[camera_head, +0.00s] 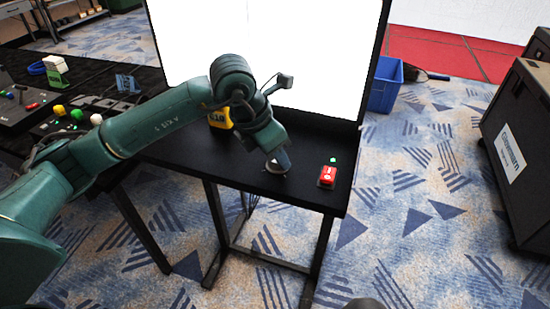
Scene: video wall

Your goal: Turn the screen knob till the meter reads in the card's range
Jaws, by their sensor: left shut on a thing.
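My left gripper (278,160) points down onto the black table (300,193) in front of the screen. It is shut on the screen knob (277,169), which is mostly hidden by the gripper, with only a dark round part showing at the tabletop. A yellow meter (220,117) with a dark display stands behind my left arm, at the screen's foot. The arm covers part of it, and its reading is too small to tell surely. I cannot make out the card with the range. My right gripper is out of view.
The bright white screen (310,60) rises behind the table. A red switch box (327,175) stands right of the gripper, with a green light behind it. A left table (25,125) holds small coloured items. A blue bin (385,88) and black case (520,150) stand right.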

